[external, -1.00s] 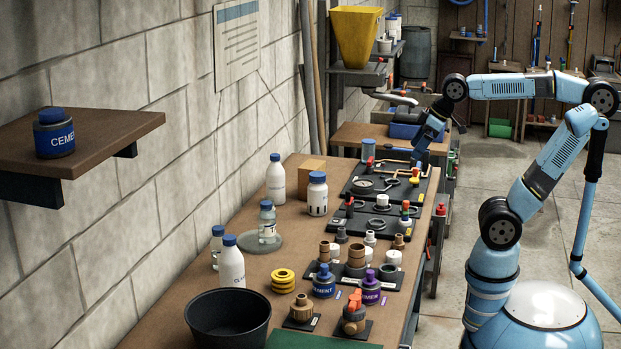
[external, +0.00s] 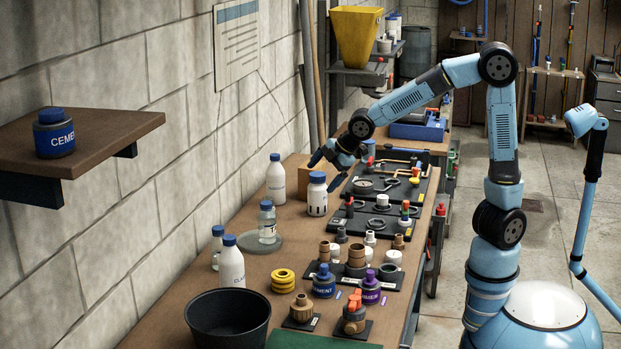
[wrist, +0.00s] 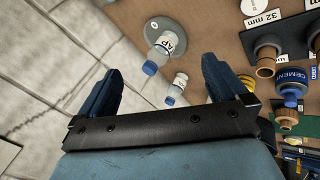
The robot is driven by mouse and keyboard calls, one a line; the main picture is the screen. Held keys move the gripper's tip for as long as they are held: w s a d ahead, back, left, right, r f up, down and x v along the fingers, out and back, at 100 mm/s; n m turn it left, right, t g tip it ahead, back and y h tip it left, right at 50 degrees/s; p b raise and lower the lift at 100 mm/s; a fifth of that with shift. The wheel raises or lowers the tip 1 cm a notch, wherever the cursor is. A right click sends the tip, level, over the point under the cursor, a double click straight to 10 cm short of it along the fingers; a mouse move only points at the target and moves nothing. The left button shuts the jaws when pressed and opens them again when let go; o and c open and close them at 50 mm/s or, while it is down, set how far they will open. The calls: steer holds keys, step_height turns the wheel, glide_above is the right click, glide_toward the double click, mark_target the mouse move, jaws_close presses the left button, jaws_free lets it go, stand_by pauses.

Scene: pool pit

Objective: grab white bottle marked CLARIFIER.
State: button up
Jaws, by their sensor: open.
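The white bottle with a blue cap (external: 231,268) stands upright near the front left of the bench; only the start of its label, "CLA", is readable. My gripper (external: 328,168) is farther back, above the bench near two other white bottles, well apart from the CLA bottle. In the wrist view my gripper (wrist: 158,84) has its fingers spread wide with nothing held. A small blue-capped bottle (wrist: 180,84) shows between and beyond the fingers; I cannot tell which one it is.
A clear bottle (external: 267,225) stands on a grey disc, and a smaller bottle (external: 216,250) is close behind the CLA bottle. A black bucket (external: 228,322) is in front. Yellow rings (external: 283,281) and cement jars (external: 323,283) are to the right. The block wall runs along the left.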

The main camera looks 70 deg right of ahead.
steer(key=w+a+f+n+t+h, duration=0.25)
steer(key=w+a+n, duration=0.2)
steer(key=w, duration=0.35)
step_height(320, 180, up, 14)
steer(key=n+t+y, duration=0.5)
steer(key=n+t, duration=0.3)
steer(key=n, duration=1.3)
glide_above(245, 263)
steer(key=s, duration=0.2)
steer(key=f, duration=2.6)
steer(key=shift+s+d, duration=0.1)
steer(key=shift+d, duration=0.3)
steer(key=shift+w+a, duration=0.2)
steer(key=shift+w, duration=1.05)
steer(key=shift+w+a, duration=0.2)
steer(key=shift+w, duration=1.05)
steer(key=shift+w+a, duration=0.2)
steer(key=shift+w, duration=1.05)
steer(key=shift+c, duration=0.2)
steer(key=c, duration=1.4)
